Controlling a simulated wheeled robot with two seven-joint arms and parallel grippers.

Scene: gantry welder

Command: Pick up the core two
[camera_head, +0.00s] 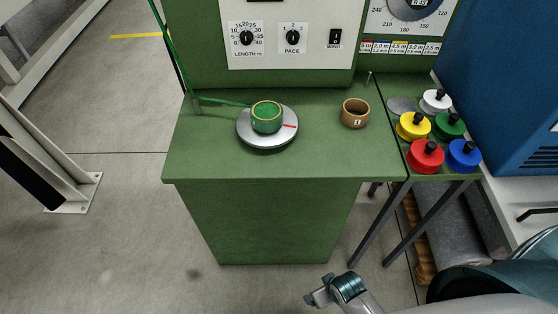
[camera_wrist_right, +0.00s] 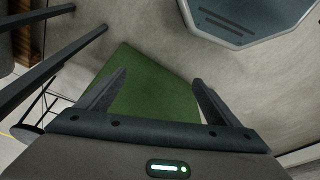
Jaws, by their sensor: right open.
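A brown ring-shaped core (camera_head: 355,113) stands on the green bench top, right of the turntable. My right gripper (camera_head: 320,293) is low in front of the bench, well away from both cores. In the right wrist view its two fingers (camera_wrist_right: 160,78) are apart with nothing between them. My left gripper is out of view.
The green bench (camera_head: 285,205) has free top around the cores. Several coloured spools (camera_head: 426,155) stand on a side shelf at the right. A panel with dials (camera_head: 292,37) rises behind. A blue cabinet (camera_head: 505,80) is at the far right.

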